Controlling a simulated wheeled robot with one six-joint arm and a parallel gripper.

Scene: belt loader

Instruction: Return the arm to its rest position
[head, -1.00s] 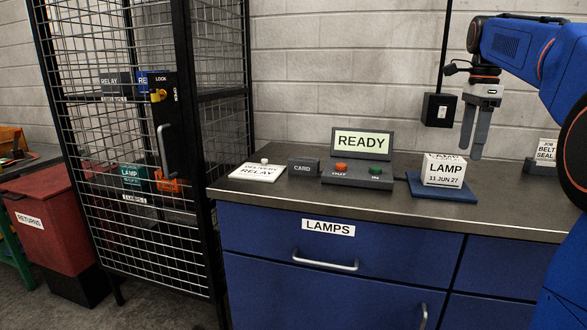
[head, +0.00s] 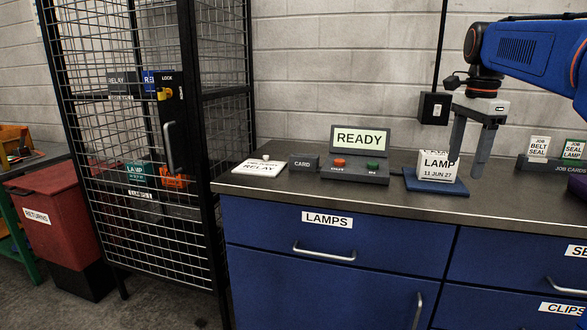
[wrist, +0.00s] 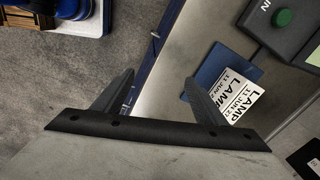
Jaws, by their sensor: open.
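My gripper (head: 469,155) is open and empty in the head view, pointing down above the right part of the counter. Its left finger covers part of the white LAMP box (head: 436,167), which sits on a blue pad (head: 455,187). In the wrist view my gripper (wrist: 163,82) has its fingers spread apart with nothing between them. One finger overlaps the LAMP box (wrist: 236,98) on its blue pad (wrist: 212,64) in that view. My blue arm reaches in from the right of the head view.
A job card holder (head: 550,165) stands right. A mesh cage (head: 150,230) and red returns bin (head: 60,228) are further left.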

